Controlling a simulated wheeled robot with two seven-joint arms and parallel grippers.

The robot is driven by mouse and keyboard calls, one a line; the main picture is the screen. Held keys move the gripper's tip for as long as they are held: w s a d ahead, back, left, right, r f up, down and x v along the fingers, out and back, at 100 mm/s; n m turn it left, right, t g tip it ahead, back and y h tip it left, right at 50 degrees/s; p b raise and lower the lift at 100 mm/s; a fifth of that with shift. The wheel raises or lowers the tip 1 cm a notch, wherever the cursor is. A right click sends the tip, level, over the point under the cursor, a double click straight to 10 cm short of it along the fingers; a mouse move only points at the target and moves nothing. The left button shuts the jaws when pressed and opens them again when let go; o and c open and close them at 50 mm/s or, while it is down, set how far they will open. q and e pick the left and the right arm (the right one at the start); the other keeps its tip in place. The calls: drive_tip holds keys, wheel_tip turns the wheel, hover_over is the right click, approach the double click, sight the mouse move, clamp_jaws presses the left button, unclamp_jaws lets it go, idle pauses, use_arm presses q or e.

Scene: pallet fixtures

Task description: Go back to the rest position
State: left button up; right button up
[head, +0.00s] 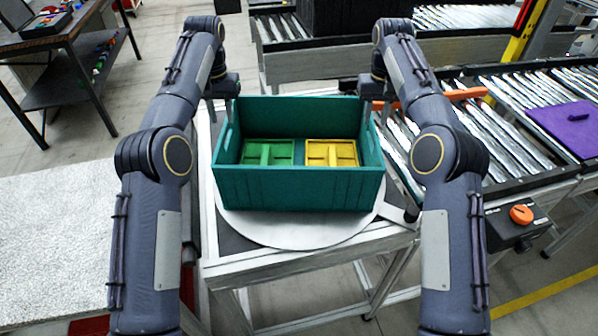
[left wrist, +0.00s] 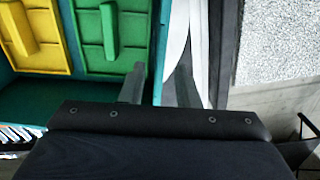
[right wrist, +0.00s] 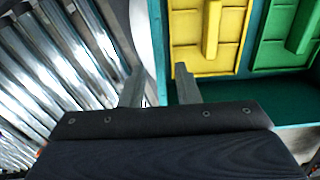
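A teal crate (head: 300,188) sits upright on a round pale plate (head: 290,232). It holds a green fixture (head: 267,152) on the left and a yellow fixture (head: 331,152) on the right, both flat on its floor. My left gripper (left wrist: 160,88) is open at the crate's left wall, one finger inside and one outside, with gaps visible. My right gripper (right wrist: 158,88) is open the same way at the right wall. In the head view, the left gripper (head: 226,92) and right gripper (head: 372,92) are partly hidden by my arms and the crate.
A roller conveyor (head: 505,125) runs along the right, with a purple mat (head: 568,124) on it. A control box with an orange knob (head: 521,214) sits at its front. A dark table (head: 60,45) stands at the far left. A pale speckled surface (head: 50,230) lies left.

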use_arm(q)
drive_tip(key=shift+r, duration=0.1)
